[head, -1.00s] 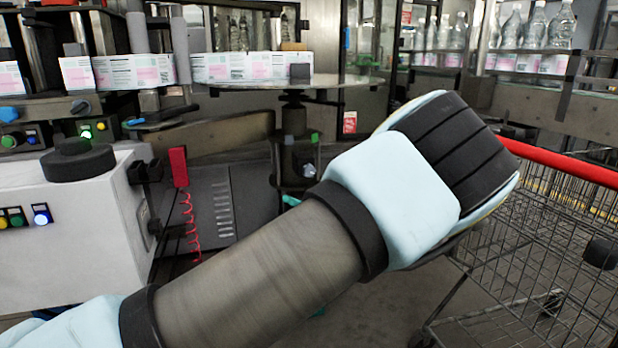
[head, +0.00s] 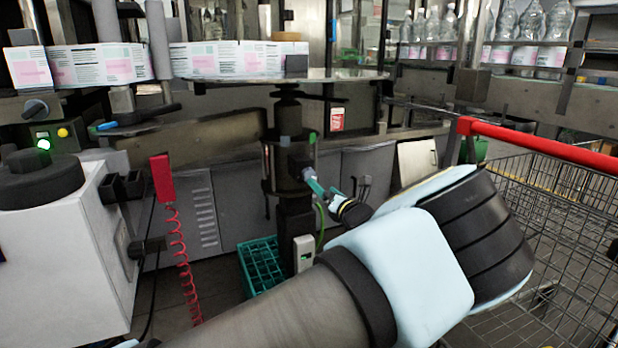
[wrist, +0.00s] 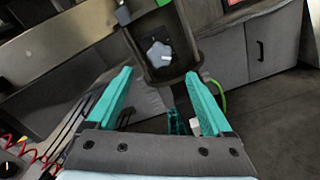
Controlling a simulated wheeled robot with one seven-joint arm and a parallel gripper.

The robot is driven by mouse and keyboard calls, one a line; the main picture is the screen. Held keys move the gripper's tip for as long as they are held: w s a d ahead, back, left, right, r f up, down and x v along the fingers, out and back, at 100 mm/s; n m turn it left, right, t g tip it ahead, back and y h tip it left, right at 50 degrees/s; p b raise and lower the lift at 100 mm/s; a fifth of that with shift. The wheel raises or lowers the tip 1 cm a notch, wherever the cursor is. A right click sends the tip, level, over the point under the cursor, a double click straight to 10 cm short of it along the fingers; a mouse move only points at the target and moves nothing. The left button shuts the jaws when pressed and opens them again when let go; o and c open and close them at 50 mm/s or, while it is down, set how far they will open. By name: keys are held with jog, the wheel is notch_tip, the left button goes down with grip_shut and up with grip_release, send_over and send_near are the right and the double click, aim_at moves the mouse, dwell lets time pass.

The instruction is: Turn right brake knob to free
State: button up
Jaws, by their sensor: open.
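A pale grey lobed knob (wrist: 160,54) with a white mark sits inside a dark housing (wrist: 180,28) in the wrist view. I cannot read any label beside it. My gripper (wrist: 160,75) has two teal fingers, open and spread below and to either side of the housing, with nothing between them. The knob shows just beyond the fingertips, roughly centred. In the head view my gripper (head: 313,182) is beside the dark post (head: 293,215) under the round table, close to the housing; the knob is not clear there.
A red shopping cart handle (head: 540,142) is at the right, close to my arm. A teal crate (head: 262,265) stands on the floor by the post. A red coiled cord (head: 183,260) hangs beside the white machine (head: 65,260) at the left. A green cable (wrist: 218,95) runs beside the housing.

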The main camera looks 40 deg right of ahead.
aim_at(310, 176)
jog(key=x, duration=0.8)
jog(key=shift+w+d+p, duration=0.1)
jog(key=shift+w+p, duration=0.1)
jog(key=shift+p, duration=0.1)
grip_shut()
dwell(0.4)
